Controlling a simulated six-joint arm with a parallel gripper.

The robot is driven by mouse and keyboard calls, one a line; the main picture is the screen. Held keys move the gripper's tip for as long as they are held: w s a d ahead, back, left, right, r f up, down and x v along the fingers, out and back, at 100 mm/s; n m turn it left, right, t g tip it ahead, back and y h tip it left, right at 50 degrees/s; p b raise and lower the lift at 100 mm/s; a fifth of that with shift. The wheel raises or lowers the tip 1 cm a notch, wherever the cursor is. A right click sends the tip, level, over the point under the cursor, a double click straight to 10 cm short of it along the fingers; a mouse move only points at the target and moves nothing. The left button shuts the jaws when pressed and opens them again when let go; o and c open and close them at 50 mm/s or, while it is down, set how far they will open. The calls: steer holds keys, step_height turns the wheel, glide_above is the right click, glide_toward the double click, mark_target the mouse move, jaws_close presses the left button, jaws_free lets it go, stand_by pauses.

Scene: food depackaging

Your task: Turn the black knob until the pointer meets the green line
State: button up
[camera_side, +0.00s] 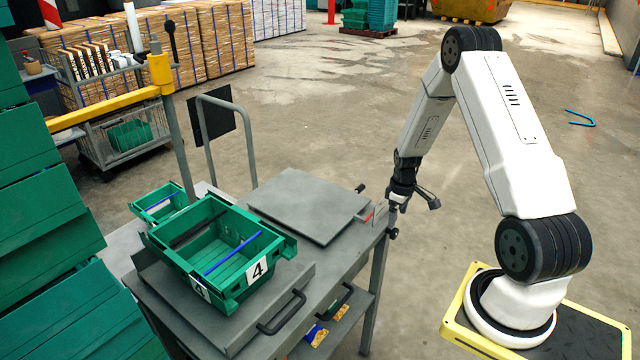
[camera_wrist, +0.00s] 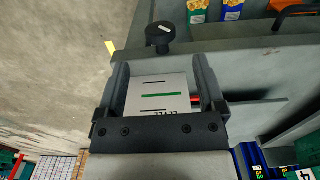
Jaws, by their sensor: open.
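The black knob (camera_wrist: 160,35) is in the wrist view just beyond my fingertips, with a pale mark on its face. In the side view a dark knob (camera_side: 392,233) shows at the cart's right edge, below my gripper (camera_side: 396,204). My gripper (camera_wrist: 160,64) is open and empty, its fingers apart and not around the knob. Between the fingers shows a white scale plate (camera_wrist: 150,105) with black lines and a green line (camera_wrist: 162,94). The red pointer (camera_wrist: 195,100) shows beside the right finger, slightly below the green line's level; the finger partly hides it.
The grey cart carries a flat plate (camera_side: 305,204) and a green crate (camera_side: 268,244) marked 4. A smaller green crate (camera_side: 160,203) stands behind it. Several yellow and blue packs (camera_side: 318,333) lie on the lower shelf.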

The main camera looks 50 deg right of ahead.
mark_target(395, 229)
steer(key=shift+f, duration=3.25)
jaws_close()
